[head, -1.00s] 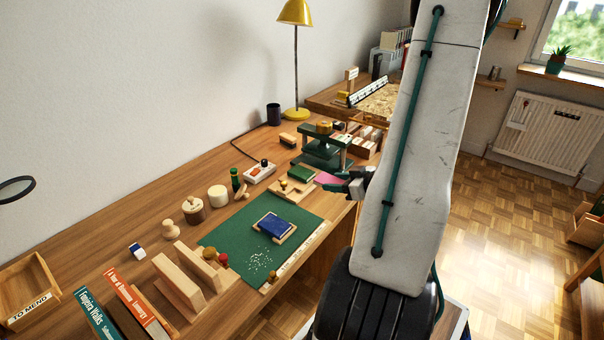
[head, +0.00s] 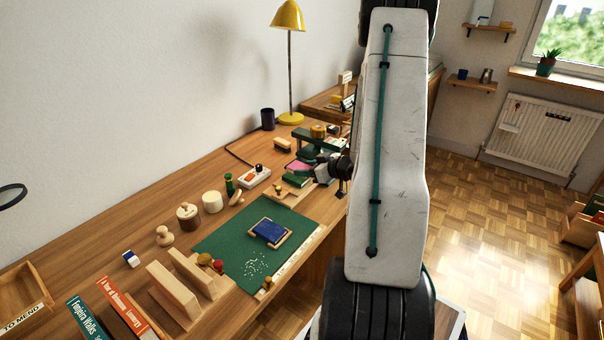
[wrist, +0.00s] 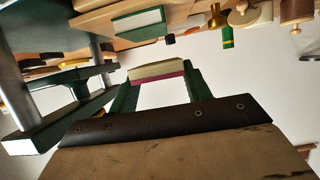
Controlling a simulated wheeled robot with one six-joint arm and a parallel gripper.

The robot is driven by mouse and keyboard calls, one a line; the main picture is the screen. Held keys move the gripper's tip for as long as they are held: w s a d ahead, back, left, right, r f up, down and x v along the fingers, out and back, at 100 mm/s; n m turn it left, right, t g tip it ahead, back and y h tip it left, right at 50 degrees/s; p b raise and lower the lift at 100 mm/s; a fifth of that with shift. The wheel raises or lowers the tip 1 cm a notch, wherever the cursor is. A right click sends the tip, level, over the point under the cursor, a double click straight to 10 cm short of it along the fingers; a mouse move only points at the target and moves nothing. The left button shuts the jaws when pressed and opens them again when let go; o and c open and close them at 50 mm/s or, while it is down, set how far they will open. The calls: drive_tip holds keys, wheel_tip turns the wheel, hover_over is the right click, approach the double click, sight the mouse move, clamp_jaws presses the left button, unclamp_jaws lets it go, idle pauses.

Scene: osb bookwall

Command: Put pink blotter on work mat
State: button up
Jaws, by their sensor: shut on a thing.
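The pink blotter (head: 297,165) is held by my gripper (head: 318,167), which is shut on it. In the wrist view its pink and cream edge (wrist: 158,71) shows between the green fingers of my gripper (wrist: 160,80). The green work mat (head: 222,246) lies on the desk, in front of and to the left of my gripper in the head view. A blue blotter (head: 269,231) in a wooden frame lies on the mat, with pale crumbs beside it. My arm hides part of the desk behind the gripper.
A green blotter (head: 297,180) on a wooden tray lies close to my gripper. A green press (head: 312,137) stands behind.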

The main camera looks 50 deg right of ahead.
sight(304, 166)
drive_tip(key=shift+w+d+f, duration=0.1)
drive_tip(key=shift+w+d, duration=0.05)
drive_tip(key=shift+w, duration=0.4)
drive_tip(key=shift+w+d+f, duration=0.15)
drive_tip(key=shift+w+f, duration=0.1)
drive_tip(key=shift+w, duration=0.25)
drive_tip(key=shift+w+d+f, duration=0.1)
drive_tip(key=shift+w+f, duration=0.1)
drive_tip(key=shift+w, duration=0.3)
drive_tip(key=shift+s+f, duration=0.1)
drive_tip(key=shift+f, duration=1.05)
drive_tip(key=shift+f, duration=0.15)
drive_tip(key=o, duration=0.9)
drive_tip(key=shift+f, duration=0.1)
drive_tip(key=shift+o, duration=0.2)
